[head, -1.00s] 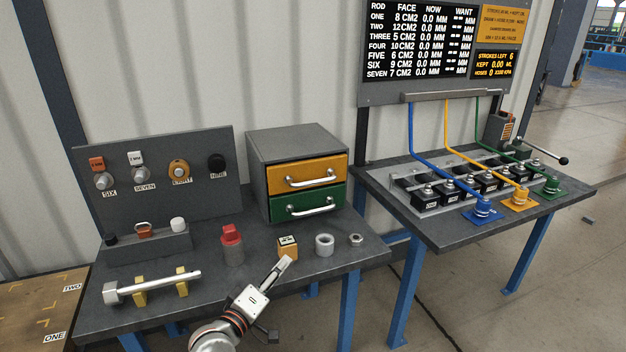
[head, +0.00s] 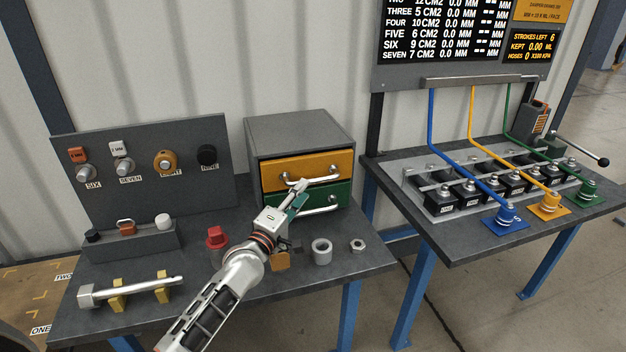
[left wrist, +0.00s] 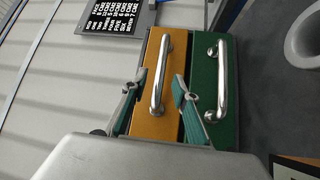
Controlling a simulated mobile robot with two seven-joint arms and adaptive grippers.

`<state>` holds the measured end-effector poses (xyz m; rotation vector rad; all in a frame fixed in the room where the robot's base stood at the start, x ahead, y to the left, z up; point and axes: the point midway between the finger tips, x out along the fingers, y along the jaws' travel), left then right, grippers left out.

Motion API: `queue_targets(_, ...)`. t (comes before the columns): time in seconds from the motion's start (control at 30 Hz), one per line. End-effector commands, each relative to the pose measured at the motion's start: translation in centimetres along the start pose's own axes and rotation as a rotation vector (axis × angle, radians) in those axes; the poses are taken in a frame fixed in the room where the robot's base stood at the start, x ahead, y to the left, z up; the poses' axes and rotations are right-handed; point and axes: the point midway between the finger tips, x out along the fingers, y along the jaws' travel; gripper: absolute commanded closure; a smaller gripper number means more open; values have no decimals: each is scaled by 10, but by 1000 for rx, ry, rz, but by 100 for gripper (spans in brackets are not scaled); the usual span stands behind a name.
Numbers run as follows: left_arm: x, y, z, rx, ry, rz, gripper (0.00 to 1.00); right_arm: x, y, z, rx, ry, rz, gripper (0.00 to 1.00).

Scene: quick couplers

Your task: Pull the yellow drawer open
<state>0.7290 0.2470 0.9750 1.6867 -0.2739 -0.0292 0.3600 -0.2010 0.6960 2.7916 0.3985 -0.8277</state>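The yellow drawer (head: 336,166) is the upper drawer of a grey cabinet (head: 300,128) and looks shut. Its silver bar handle (head: 312,178) runs across its front. It also shows in the left wrist view as a yellow front (left wrist: 155,122) with the handle (left wrist: 161,75) upright in the picture. My left gripper (head: 298,192) is in front of the cabinet, near the yellow drawer's handle. In the left wrist view its fingers (left wrist: 157,95) are spread apart, one on each side of the yellow handle's lower end, with nothing gripped. My right gripper is not in view.
A green drawer (head: 338,192) with its own handle lies just below. On the bench (head: 350,262) stand a red-capped cylinder (head: 217,240), a grey ring (head: 321,250) and a nut (head: 358,245). A yellow block (head: 281,262) is partly hidden behind my left gripper.

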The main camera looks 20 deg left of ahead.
Motion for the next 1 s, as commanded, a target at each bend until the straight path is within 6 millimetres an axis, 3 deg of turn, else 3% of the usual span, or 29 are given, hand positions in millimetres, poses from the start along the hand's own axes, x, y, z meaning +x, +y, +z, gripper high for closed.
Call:
queue_targets(0.33, 48, 0, 1, 0, -1, 0, 71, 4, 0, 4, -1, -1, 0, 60)
queue_targets(0.77, 57, 0, 0, 0, 0, 0, 71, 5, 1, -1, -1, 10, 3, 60)
queue_targets(0.87, 57, 0, 0, 0, 0, 0, 97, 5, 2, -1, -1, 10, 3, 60)
queue_targets(1.0, 57, 0, 0, 0, 0, 0, 100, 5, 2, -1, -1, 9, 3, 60)
